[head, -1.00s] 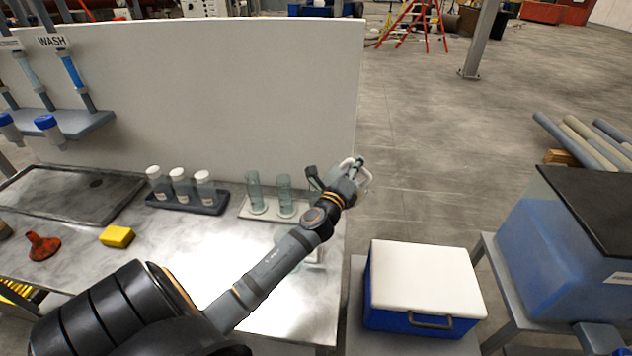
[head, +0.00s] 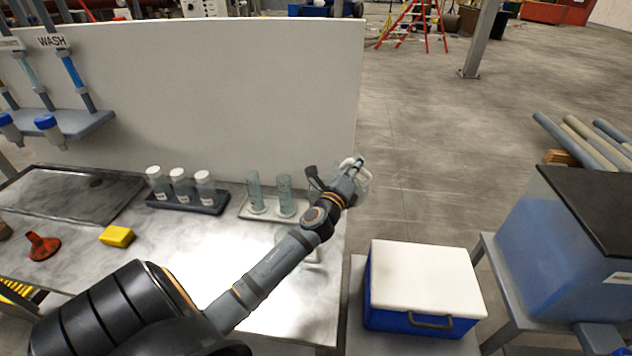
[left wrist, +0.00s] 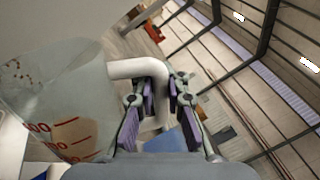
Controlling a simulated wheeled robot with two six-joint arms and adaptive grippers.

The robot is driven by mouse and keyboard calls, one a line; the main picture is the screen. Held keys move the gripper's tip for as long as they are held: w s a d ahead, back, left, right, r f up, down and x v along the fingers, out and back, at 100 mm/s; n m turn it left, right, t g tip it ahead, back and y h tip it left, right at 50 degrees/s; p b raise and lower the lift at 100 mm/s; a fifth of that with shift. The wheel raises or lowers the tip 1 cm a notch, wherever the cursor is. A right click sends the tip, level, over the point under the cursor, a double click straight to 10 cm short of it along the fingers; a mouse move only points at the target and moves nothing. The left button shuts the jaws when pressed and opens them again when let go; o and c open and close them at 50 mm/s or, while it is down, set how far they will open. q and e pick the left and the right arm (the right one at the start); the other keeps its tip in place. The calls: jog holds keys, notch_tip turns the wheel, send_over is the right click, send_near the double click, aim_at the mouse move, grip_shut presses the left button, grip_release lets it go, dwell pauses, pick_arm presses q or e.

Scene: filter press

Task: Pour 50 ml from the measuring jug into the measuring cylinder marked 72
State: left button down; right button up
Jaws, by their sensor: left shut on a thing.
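My left gripper (head: 354,166) is shut on the white handle of the clear measuring jug (left wrist: 45,95), held up at the right end of the bench. In the left wrist view the jug is at the left, tilted, with red graduation marks; the handle passes between my fingers (left wrist: 158,98). In the head view the jug is mostly hidden by my gripper. Two clear measuring cylinders (head: 255,192) (head: 286,196) stand upright on a pale tray (head: 243,211) left of the gripper. My wrist covers the tray's right part. No number 72 is readable. My right gripper is not in view.
A dark rack holds white-capped jars (head: 181,186) left of the cylinders. A yellow sponge (head: 117,236) and a red tool (head: 42,246) lie further left. A white panel (head: 220,90) stands behind. A blue cooler (head: 424,285) stands right of the bench.

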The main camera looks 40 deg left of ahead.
aim_at(364, 184)
pick_arm(q)
jog(key=shift+d+f+m, duration=0.15)
jog(key=shift+d+m, duration=0.05)
jog(key=shift+m, duration=0.1)
jog(key=m+p, duration=0.1)
jog(key=d+m+p, duration=0.1)
jog(key=p, duration=0.1)
jog(key=shift+w+d+h, duration=0.15)
jog(key=shift+w+h, duration=0.1)
jog(key=shift+h, duration=0.15)
jog(key=f, duration=0.1)
jog(key=d+f+m+b, duration=0.1)
jog(key=f, duration=0.1)
jog(key=f+m+b, duration=0.1)
jog(key=shift+w+d+f, duration=0.15)
jog(key=shift+d+f, duration=0.1)
jog(key=shift+d, duration=0.05)
jog(key=w+d+f+m+g+h+b, duration=0.1)
jog(key=d+f+m, duration=0.5)
jog(key=f+m, duration=0.2)
jog(key=shift+w, duration=0.3)
